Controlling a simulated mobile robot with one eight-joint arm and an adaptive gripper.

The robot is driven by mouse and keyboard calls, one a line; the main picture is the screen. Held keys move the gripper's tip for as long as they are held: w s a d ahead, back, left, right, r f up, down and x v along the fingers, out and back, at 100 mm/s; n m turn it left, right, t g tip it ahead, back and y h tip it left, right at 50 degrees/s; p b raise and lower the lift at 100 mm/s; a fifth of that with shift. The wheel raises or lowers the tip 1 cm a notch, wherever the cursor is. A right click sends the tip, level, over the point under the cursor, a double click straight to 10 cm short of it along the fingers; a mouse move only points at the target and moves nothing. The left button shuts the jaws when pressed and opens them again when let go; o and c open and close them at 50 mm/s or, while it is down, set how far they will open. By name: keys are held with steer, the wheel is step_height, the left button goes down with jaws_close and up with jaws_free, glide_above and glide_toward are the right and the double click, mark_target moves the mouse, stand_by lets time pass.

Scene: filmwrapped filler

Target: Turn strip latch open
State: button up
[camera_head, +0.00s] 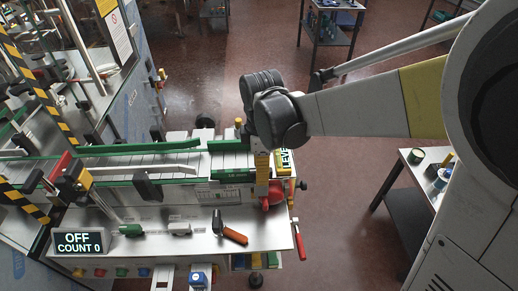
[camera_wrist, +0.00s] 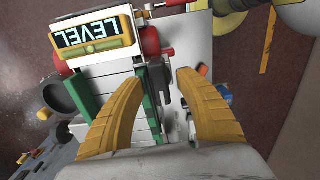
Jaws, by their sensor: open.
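My gripper (camera_wrist: 157,80) is open, with its two yellow curved fingers spread in the wrist view. A dark grey upright part (camera_wrist: 158,78), possibly the strip latch, shows between the fingertips; I cannot tell whether they touch it. Beside it is a red rounded part (camera_wrist: 150,40), next to the yellow box with a LEVEL display (camera_wrist: 88,36). In the head view, my gripper (camera_head: 262,170) points down at the right end of the conveyor, in front of the LEVEL box (camera_head: 285,162) and above the red part (camera_head: 272,196). The latch is not clearly seen there.
The green-edged conveyor (camera_head: 150,172) runs left from my gripper. A tool with an orange handle (camera_head: 234,236) lies on the metal bench (camera_head: 200,215). A display (camera_head: 80,243) reads OFF, COUNT 0. A side table (camera_head: 405,185) stands right; open floor lies between.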

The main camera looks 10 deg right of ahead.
step_height(320, 180, up, 12)
steer(key=shift+f, duration=0.25)
steer(key=s+d+f+m+t+b, duration=0.7)
steer(key=s+d+f+m+b, duration=0.4)
steer(key=m, duration=0.6)
step_height(320, 180, down, 3)
steer(key=shift+d+r+m+b, duration=0.15)
steer(key=shift+d+m+b, duration=0.25)
steer(key=shift+d, duration=0.85)
